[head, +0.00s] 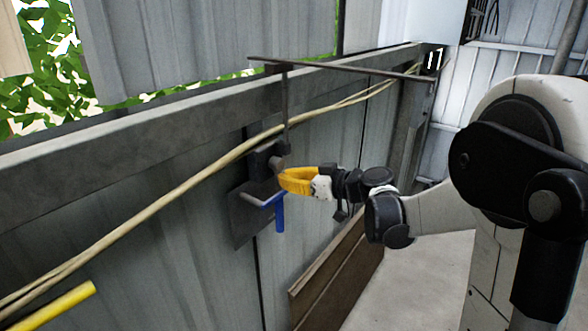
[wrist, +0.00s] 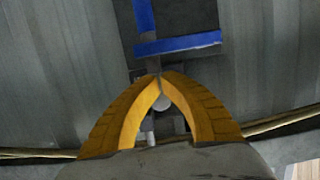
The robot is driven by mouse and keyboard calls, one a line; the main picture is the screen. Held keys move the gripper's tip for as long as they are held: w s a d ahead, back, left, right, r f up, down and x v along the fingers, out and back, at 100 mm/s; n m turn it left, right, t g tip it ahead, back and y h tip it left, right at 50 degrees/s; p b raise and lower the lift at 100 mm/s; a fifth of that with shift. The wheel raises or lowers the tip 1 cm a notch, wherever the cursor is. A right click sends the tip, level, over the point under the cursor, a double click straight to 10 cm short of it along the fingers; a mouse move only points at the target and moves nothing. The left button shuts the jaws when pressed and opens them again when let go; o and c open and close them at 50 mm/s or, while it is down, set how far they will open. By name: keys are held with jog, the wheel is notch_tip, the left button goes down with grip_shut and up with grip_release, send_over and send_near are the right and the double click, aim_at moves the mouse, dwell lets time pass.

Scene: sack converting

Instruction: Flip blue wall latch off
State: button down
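The blue wall latch (head: 279,213) is an L-shaped blue bar on a dark plate (head: 246,220) fixed to the corrugated metal wall. One arm of it runs sideways and the other hangs down. In the wrist view the blue bar (wrist: 178,44) lies just beyond my fingertips, with a second blue strip (wrist: 144,16) above it. My gripper (head: 284,178), with yellow fingers, is beside the dark bracket above the latch. In the wrist view my gripper (wrist: 160,76) has its fingertips together, apart from the blue bar. A pale round end shows between the fingers.
Beige cables (head: 150,206) run along the wall behind the bracket. A thin metal bar (head: 345,67) sticks out above my gripper. A brown board (head: 338,268) leans on the wall below right. A yellow bar (head: 48,305) is at lower left. Floor at right is clear.

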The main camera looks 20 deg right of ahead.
jog(key=shift+f, duration=0.8)
jog(key=shift+d, duration=0.1)
jog(key=shift+d+f+m+b, duration=0.1)
jog(key=shift+f+m+b, duration=0.2)
jog(key=shift+b, duration=0.15)
